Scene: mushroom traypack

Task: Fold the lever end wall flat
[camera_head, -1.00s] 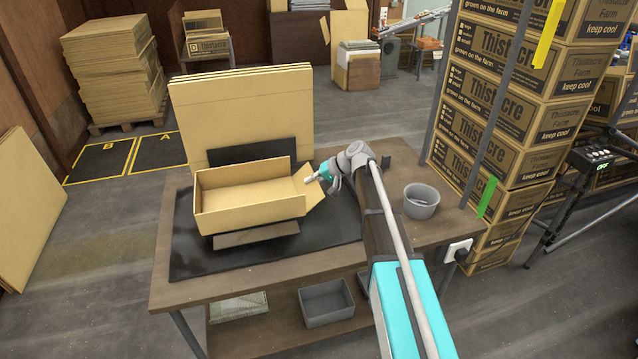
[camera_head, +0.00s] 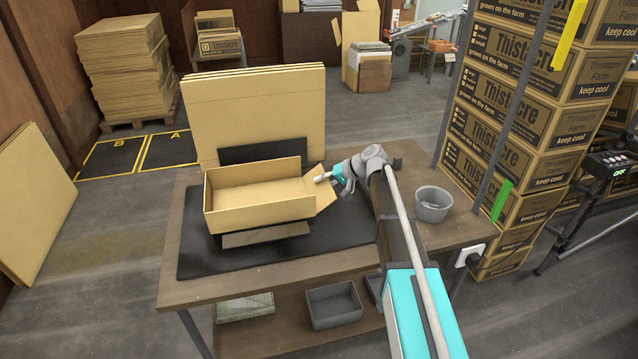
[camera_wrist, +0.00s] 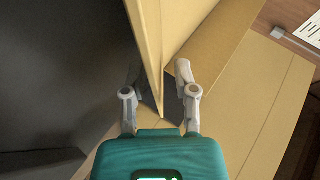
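A shallow tan cardboard tray (camera_head: 258,208) sits on the black mat on the workbench. Its right end wall (camera_head: 322,189) leans outward from the tray. My gripper (camera_head: 324,177) is at this right end, close to the upper edge of the leaning wall. In the wrist view, my gripper (camera_wrist: 160,75) has its two fingers apart. The edge of an upright cardboard panel (camera_wrist: 155,60) lies between them, with gaps showing at either side. A tan flap (camera_wrist: 215,45) is close to the right fingertip. Whether a finger touches the cardboard is unclear.
Flat cardboard sheets (camera_head: 258,100) stand behind the tray on the bench. A black mat (camera_head: 205,260) lies under it. A grey round tub (camera_head: 433,205) stands at the bench's right. Stacked Thistacre boxes (camera_head: 525,130) rise beyond the right edge. The mat's front is clear.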

